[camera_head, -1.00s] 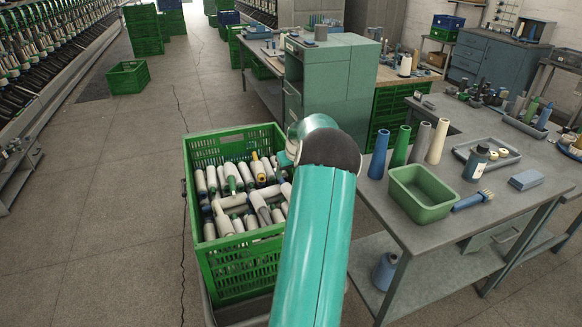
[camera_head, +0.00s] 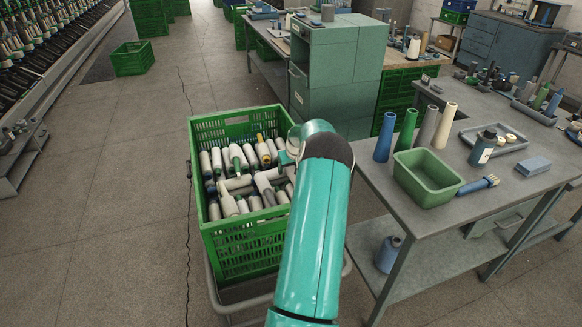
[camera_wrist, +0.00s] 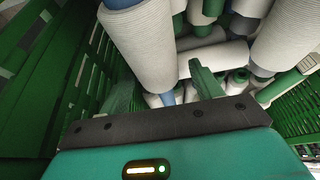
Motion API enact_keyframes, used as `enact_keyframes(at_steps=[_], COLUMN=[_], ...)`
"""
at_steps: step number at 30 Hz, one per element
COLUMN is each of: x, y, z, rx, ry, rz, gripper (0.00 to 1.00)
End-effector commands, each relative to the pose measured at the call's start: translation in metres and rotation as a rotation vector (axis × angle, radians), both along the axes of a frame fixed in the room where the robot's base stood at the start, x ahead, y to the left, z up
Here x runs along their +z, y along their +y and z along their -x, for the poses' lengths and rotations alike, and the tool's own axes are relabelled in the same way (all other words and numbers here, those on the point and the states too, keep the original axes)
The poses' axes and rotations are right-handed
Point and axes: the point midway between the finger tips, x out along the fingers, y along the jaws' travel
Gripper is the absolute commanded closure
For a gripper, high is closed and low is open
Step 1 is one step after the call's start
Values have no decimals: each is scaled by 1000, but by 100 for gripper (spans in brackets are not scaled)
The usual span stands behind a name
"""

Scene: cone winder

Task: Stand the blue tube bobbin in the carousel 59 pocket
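A white-wound bobbin with blue tube ends (camera_wrist: 140,40) stands tilted in the upper left of the wrist view, inside the green crate. Its narrow blue lower end shows between the fingers of my gripper (camera_wrist: 165,88), with gaps on both sides. My gripper is open, low among the bobbins. In the head view my gripper is hidden behind my own arm, at the right side of the green crate (camera_head: 240,240). Blue tubes are hard to pick out among the bobbins there. I cannot make out a carousel marked 59.
A table (camera_head: 400,195) to the right holds a blue cone (camera_head: 385,137), a green cone (camera_head: 405,133), a green bin (camera_head: 403,180) and a grey tray (camera_head: 515,140). A green cabinet (camera_head: 335,75) stands behind. The floor left of the crate is clear.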

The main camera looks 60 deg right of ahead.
Motion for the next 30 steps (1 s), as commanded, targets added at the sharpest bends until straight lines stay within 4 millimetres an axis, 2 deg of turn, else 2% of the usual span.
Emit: enact_keyframes(at_steps=[1,7,14,30], x=[0,0,4,28], y=[0,0,0,0], z=[0,0,0,0], rx=[0,0,1,0], ry=[0,0,0,1], rz=[0,0,2,1], gripper=[46,84,84,84])
